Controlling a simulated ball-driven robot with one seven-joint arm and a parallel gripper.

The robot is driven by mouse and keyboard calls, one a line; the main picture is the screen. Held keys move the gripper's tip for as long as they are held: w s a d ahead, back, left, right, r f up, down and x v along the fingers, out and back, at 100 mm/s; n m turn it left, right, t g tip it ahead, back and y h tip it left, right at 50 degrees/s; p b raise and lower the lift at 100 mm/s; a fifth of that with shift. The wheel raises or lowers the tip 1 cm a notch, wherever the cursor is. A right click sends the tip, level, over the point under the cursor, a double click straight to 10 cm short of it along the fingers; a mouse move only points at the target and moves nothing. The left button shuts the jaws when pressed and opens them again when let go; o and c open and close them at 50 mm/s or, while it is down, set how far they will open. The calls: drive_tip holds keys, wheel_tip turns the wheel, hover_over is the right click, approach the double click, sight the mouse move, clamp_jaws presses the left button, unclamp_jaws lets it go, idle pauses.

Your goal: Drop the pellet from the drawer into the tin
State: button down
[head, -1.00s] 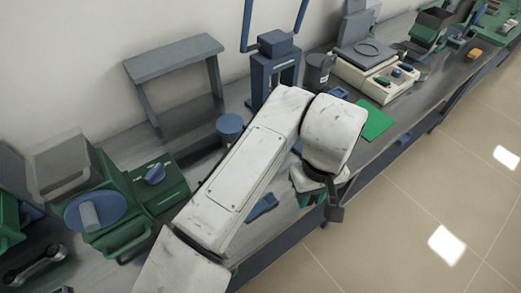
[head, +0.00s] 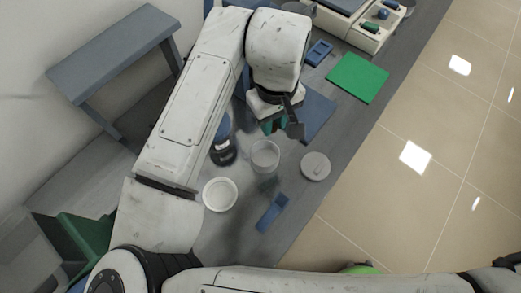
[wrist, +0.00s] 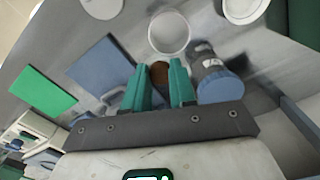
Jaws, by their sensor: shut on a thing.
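My gripper (head: 279,124) is over the bench. In the wrist view its teal fingers (wrist: 159,84) are shut on a brown, rounded thing, which I take for the pellet (wrist: 160,72); the fingers partly hide it. Just beyond the fingertips stands an open round container (wrist: 170,33), also in the head view (head: 265,155), apart from the gripper. A white round dish (head: 220,194) sits to its lower left, also in the wrist view (wrist: 243,9). I cannot tell for sure which of the two is the tin. I cannot make out the drawer.
A blue-capped jar (wrist: 219,86) stands close beside the right finger. A grey lid (head: 315,166) lies near the bench's front edge. A blue mat (head: 319,115), a green mat (head: 357,78) and a small blue tray (head: 272,213) lie flat. A grey stand (head: 112,50) is at the back left.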

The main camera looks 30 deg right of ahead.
wheel_tip(320, 180, down, 6)
drive_tip(key=b, duration=0.4)
drive_tip(key=shift+r+b, duration=0.2)
drive_tip(key=shift+b, duration=0.15)
drive_tip(key=c, duration=0.8)
unclamp_jaws()
drive_tip(key=shift+c, duration=0.2)
drive_tip(key=shift+r, duration=0.1)
wheel_tip(320, 180, up, 11)
drive_tip(key=shift+f, duration=0.15)
